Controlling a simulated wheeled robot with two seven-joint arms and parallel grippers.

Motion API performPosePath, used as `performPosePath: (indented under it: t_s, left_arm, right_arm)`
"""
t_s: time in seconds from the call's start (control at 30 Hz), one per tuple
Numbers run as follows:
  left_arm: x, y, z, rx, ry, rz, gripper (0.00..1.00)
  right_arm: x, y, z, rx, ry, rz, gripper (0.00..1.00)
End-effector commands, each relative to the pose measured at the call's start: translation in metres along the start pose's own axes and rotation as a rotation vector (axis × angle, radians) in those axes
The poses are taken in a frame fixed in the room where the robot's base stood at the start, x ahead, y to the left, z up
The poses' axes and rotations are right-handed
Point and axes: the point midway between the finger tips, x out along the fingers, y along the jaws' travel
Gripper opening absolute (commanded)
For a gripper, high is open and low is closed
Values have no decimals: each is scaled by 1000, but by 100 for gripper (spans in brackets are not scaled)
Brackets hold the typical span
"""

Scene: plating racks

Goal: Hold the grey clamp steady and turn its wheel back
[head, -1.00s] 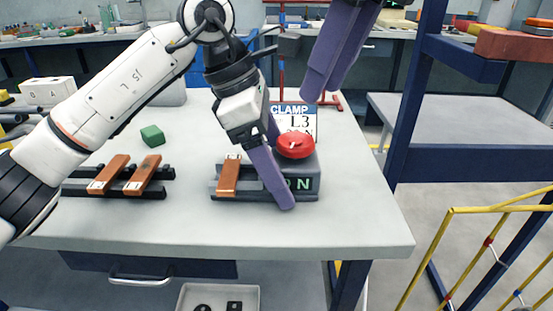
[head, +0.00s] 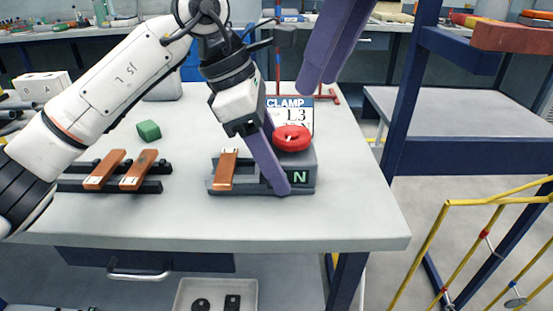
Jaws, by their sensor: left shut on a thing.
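The grey clamp (head: 304,171) stands near the front right of the table, with a red wheel (head: 292,138) on top and a letter N on its front. A sign headed CLAMP (head: 290,105) stands behind it. A copper-coloured bar (head: 226,170) lies across the dark rail at the clamp's left. My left gripper (head: 273,160) is shut on the clamp body, its near finger across the front face and its far finger mostly hidden. My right gripper (head: 320,80) hangs above and right of the wheel, apart from it. Its fingers overlap, so its opening is unclear.
A second rack (head: 152,187) with two copper-coloured bars (head: 104,170) and a green block (head: 149,130) are at left. A red stand (head: 326,97) is behind the sign. A blue post (head: 407,90) and yellow railing (head: 425,245) stand at right. The front table strip is clear.

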Motion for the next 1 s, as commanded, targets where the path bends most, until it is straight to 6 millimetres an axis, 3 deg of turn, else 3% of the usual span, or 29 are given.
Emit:
performPosePath:
  t_s: [0.03, 0.2, 0.37, 0.73, 0.87, 1.0]
  left_arm:
    - [0, 0, 0, 0, 0, 0, 12]
    - [-1, 0, 0, 0, 0, 0, 12]
    - [-1, 0, 0, 0, 0, 1, 12]
    - [-1, 0, 0, 0, 0, 1, 12]
    - [-1, 0, 0, 0, 0, 1, 12]
    - [-1, 0, 0, 0, 0, 1, 12]
  right_arm:
    - [0, 0, 0, 1, 0, 0, 38]
    - [-6, -6, 0, 106, 3, 7, 63]
    - [-22, -23, -1, 444, 14, 28, 63]
    - [-68, -63, -6, 1507, 85, 118, 63]
    - [-65, -63, -2, 1829, 162, 130, 63]
    - [-45, -54, 6, 2086, 265, 101, 63]
